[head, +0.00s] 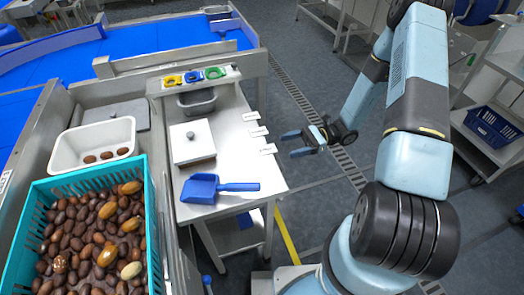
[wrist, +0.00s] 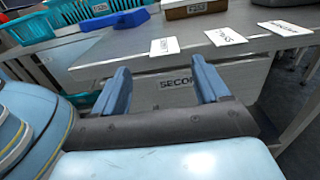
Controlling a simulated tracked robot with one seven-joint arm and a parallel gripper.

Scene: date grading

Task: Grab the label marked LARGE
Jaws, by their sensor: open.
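Three white labels lie along the right edge of the steel table in the head view: a far one (head: 252,115), a middle one (head: 258,131) and a near one (head: 269,148). In the wrist view they run as a left label (wrist: 164,46), a middle label (wrist: 225,36) and a right label (wrist: 285,27). Their print is too small and slanted to tell surely which reads LARGE. My gripper (head: 292,144) is open and empty, just right of the table edge, near the near label and apart from it. Its fingers (wrist: 162,80) point at the table.
A teal crate (head: 153,215) of dates and a white tub (head: 127,133) stand left.

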